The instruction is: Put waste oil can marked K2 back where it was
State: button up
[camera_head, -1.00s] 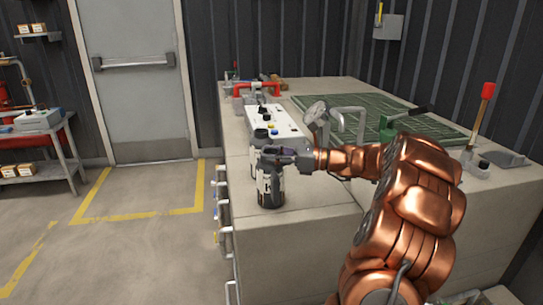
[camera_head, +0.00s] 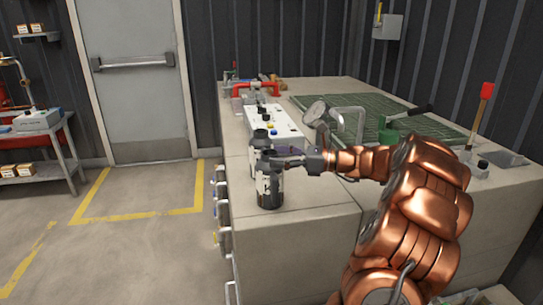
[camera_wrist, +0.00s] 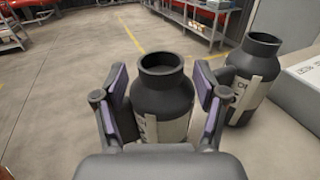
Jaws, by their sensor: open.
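A dark can with a pale label (camera_head: 269,187) stands upright on the near left corner of the bench. It also shows in the wrist view (camera_wrist: 162,88), with its neck and shoulder between my fingers. Its label is partly hidden and I cannot read the full mark. A second, similar can (camera_head: 260,139) stands just behind it, and appears to the right in the wrist view (camera_wrist: 246,75). My gripper (camera_head: 280,161) is open, its purple pads on both sides of the near can. Gaps show between the pads and the can's neck.
A white control box (camera_head: 275,124) with knobs lies behind the cans. A gauge (camera_head: 315,112) and a metal pipe (camera_head: 352,122) stand to the right. A green mat (camera_head: 430,122) covers the back of the bench. The bench front right of the near can is clear.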

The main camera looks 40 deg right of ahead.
jog(key=v, duration=0.9)
jog(key=shift+s+d, duration=0.15)
jog(key=shift+s, duration=0.05)
